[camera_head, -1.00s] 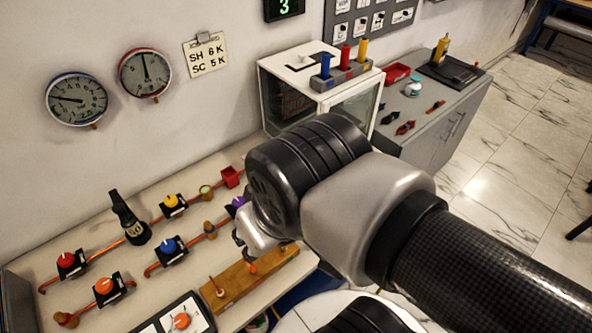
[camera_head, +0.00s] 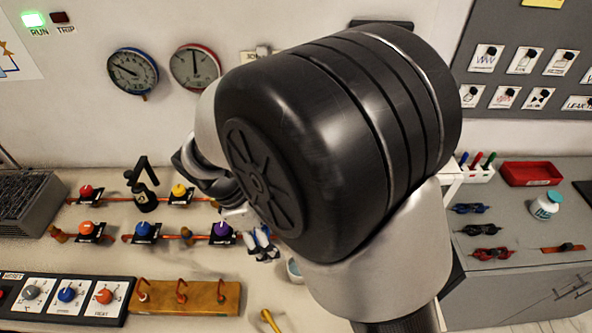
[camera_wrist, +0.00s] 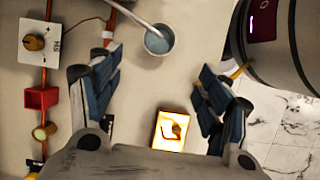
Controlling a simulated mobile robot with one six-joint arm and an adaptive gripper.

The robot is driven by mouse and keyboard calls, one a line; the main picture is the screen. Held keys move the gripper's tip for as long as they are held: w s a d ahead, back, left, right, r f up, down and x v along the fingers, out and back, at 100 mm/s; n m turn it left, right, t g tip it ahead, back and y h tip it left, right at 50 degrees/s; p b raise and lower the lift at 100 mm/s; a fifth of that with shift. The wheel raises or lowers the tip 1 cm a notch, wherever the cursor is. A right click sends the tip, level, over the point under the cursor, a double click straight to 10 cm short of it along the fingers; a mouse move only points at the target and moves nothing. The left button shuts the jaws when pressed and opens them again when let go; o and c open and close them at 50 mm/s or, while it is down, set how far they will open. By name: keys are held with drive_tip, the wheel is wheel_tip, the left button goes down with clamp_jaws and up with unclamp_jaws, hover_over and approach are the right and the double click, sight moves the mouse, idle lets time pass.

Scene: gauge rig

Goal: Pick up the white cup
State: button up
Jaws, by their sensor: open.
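A white cup (camera_wrist: 157,41) with a grey-blue inside stands upright on the bench top in the wrist view, near the upper middle. In the head view only a sliver of what looks like the same cup (camera_head: 294,270) shows beside my arm, which hides the rest. My gripper (camera_wrist: 159,72) is open and empty, its blue-padded fingers spread wide. In the wrist picture the cup lies just beyond the fingertips, between their lines and apart from both. In the head view my gripper (camera_head: 262,245) is small and partly hidden by my arm.
Knobbed valves on copper pipes, such as the purple one (camera_head: 221,231), line the bench left of my gripper. A wooden hook rack (camera_head: 188,297) and a control panel (camera_head: 66,297) lie in front. A lit square (camera_wrist: 171,131) shows between my fingers. A grey cabinet (camera_head: 530,245) stands right.

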drive_tip(key=b+x, duration=0.1)
drive_tip(key=x, duration=0.3)
drive_tip(key=b+x, duration=0.2)
drive_tip(key=x, duration=0.2)
drive_tip(key=a+b+x, duration=0.1)
drive_tip(key=x, duration=0.3)
drive_tip(key=shift+f, duration=0.15)
drive_tip(key=shift+d+b+x, duration=0.1)
drive_tip(key=shift+b+x, duration=0.75)
drive_tip(key=shift+x, duration=0.65)
drive_tip(key=shift+d+b+x, duration=0.15)
drive_tip(key=shift+b+x, duration=0.7)
drive_tip(key=shift+x, duration=0.65)
drive_tip(key=shift+w, duration=0.1)
